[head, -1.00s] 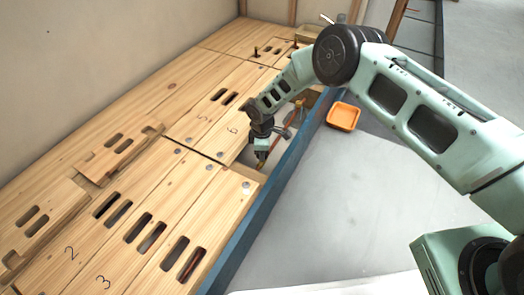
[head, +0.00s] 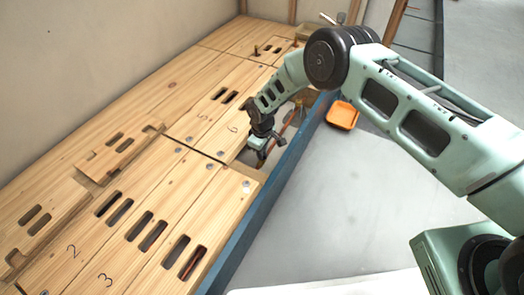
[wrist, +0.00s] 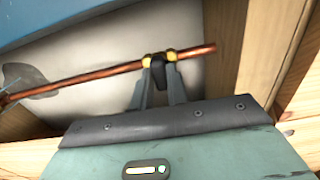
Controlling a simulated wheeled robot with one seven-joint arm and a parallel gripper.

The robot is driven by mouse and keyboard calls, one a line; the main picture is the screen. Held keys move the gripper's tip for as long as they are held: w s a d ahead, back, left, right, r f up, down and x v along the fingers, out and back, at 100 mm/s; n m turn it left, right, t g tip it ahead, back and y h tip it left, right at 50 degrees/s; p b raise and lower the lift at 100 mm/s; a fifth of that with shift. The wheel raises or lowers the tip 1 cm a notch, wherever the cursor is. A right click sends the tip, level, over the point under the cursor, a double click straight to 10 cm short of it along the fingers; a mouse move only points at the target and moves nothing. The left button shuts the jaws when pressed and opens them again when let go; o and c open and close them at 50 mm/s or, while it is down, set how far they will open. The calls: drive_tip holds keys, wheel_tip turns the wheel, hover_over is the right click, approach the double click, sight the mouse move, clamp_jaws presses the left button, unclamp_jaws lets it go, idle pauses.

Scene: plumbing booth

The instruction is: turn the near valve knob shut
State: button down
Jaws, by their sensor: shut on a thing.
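A copper pipe (wrist: 100,77) crosses the wrist view, with brass fittings (wrist: 171,56) beside a dark valve knob (wrist: 159,72). My gripper (wrist: 160,82) has its two fingers on either side of the knob and is shut on it. The fingers partly hide the knob. In the head view my gripper (head: 259,160) reaches down into the opening in the wooden floor; the knob and fingertips cannot be made out there.
Slotted wooden panels (head: 150,200) surround the opening on the left and front. A blue beam (head: 262,210) runs along the right. An orange tray (head: 342,115) lies on the grey floor beyond it, which is mostly clear.

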drive_tip(key=c, duration=1.4)
unclamp_jaws()
drive_tip(key=shift+r, duration=0.1)
wheel_tip(320, 180, up, 17)
drive_tip(key=p, duration=0.7)
drive_tip(key=shift+r, duration=0.15)
